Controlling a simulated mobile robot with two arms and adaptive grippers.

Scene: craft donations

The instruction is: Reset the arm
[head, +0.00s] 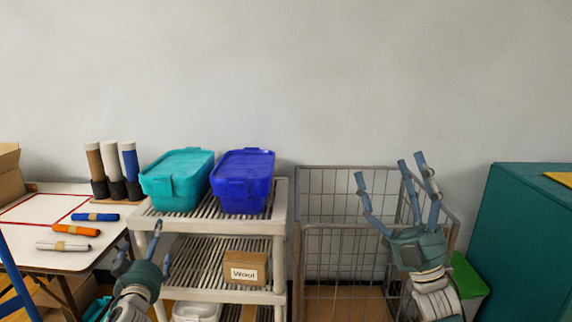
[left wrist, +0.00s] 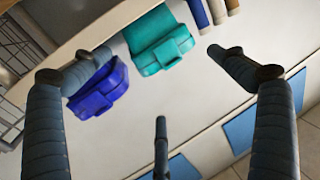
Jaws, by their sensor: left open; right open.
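My right gripper (head: 395,190) is raised in front of the wire cage on the right, its fingers spread open and empty. My left gripper (head: 145,243) is low, in front of the left edge of the shelf rack, open with nothing between its fingers. In the left wrist view the left gripper's fingers (left wrist: 160,95) are spread apart. The teal bin (left wrist: 158,42) and the blue bin (left wrist: 97,88) appear beyond them, not touched as far as I can tell.
A white rack (head: 279,215) carries the lidded teal bin (head: 177,180) and blue bin (head: 242,182), with a "Wood" box (head: 245,268) below. A wire cage (head: 330,225) stands right of it. A table (head: 50,205) at left holds several rolls. A teal cabinet (head: 525,245) stands far right.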

